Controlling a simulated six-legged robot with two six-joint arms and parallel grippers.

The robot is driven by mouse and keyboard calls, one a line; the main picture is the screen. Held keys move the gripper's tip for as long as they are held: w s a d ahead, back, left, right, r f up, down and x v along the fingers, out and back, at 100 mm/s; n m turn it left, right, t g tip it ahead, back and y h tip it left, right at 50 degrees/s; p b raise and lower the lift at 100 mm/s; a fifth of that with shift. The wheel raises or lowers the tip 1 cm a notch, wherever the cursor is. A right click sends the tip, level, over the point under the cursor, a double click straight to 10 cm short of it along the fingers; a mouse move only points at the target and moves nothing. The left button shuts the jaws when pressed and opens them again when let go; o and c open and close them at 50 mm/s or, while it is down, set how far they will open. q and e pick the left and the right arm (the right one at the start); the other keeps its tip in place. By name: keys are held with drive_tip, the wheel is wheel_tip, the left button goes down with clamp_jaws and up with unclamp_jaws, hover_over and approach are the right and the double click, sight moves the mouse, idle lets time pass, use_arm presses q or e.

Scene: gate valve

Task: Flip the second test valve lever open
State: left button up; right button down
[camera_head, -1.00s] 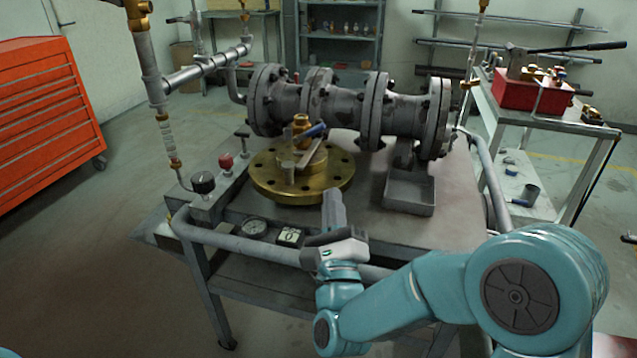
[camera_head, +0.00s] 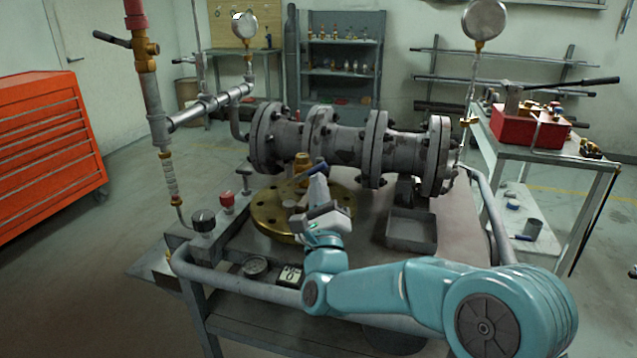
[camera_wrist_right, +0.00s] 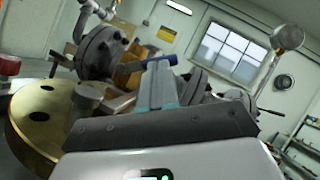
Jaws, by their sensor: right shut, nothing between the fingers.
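A brass fitting (camera_head: 302,163) with a blue-ended lever (camera_head: 318,167) stands at the round brass flange (camera_head: 268,210) on the bench. In the right wrist view the blue lever end (camera_wrist_right: 158,61) shows just beyond my fingertips. My right gripper (camera_head: 318,182) is shut and empty, over the flange and close to the blue end; I cannot tell whether they touch. A second lever, black-handled (camera_head: 112,39), sticks out left from a brass valve (camera_head: 145,48) on the upright pipe. I cannot tell which is the second test valve. My left gripper is not in view.
The grey flanged gate valve body (camera_head: 345,142) lies behind the brass flange. Black and red knobs (camera_head: 203,220) are at the bench's left. A grey tray (camera_head: 410,232) sits right of my gripper. A tubular rail (camera_head: 225,282) runs along the front.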

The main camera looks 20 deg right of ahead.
drive_tip(key=shift+w+r, duration=0.1)
drive_tip(key=shift+w, duration=0.2)
